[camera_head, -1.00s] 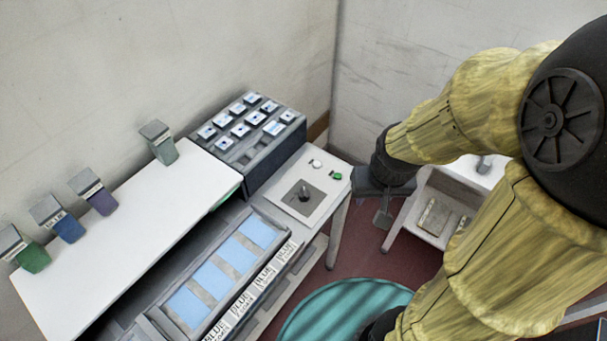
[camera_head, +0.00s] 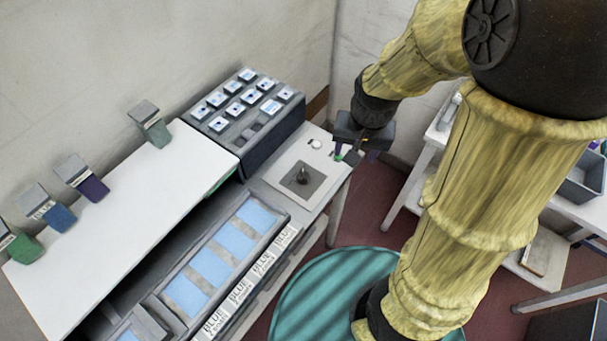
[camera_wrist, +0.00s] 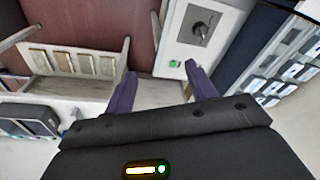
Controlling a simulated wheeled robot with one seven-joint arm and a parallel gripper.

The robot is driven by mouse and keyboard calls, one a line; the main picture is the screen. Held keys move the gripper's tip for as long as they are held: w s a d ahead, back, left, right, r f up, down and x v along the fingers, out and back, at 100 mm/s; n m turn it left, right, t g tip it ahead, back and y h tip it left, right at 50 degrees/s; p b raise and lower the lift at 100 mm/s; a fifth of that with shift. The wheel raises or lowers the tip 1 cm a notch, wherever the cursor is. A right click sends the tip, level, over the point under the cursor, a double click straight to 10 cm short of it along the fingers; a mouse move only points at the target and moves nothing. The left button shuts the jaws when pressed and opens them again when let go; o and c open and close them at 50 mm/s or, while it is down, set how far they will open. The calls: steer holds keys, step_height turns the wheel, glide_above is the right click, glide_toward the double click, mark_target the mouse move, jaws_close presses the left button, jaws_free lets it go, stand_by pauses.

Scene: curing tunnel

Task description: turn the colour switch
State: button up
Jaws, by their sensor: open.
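The colour switch (camera_head: 302,176) is a dark knob on a grey square plate, set in a white panel (camera_head: 322,187) at the right end of the line. It also shows in the wrist view (camera_wrist: 202,30), beyond my fingers and to the right. My gripper (camera_head: 354,156) is open and empty over the panel's right back corner, right of the knob and apart from it. In the wrist view its two purple fingers (camera_wrist: 160,72) stand apart, with a green button (camera_wrist: 174,63) showing near the right fingertip.
A dark rack of labelled blocks (camera_head: 243,108) stands behind the panel, against the wall. A channel with blue panels (camera_head: 209,265) marked BLUE runs to the lower left. A white cover (camera_head: 110,215) carries several coloured tags. A teal round mat (camera_head: 325,300) lies on the red floor.

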mark_target(303, 174)
steer(key=w+a+f+m+g+b, duration=0.1)
steer(key=w+a+f+m+b, duration=0.1)
steer(key=w+a+f+m, duration=0.3)
steer(key=w+a+m, duration=0.1)
steer(key=w+a, duration=0.2)
steer(key=a, duration=0.3)
steer(key=shift+w+g, duration=0.35)
steer(key=shift+g, duration=0.05)
step_height(303, 174, down, 17)
steer(key=shift+s+f+p, duration=0.1)
steer(key=shift+f+p, duration=0.1)
steer(key=shift+p, duration=0.3)
steer(key=c, duration=1)
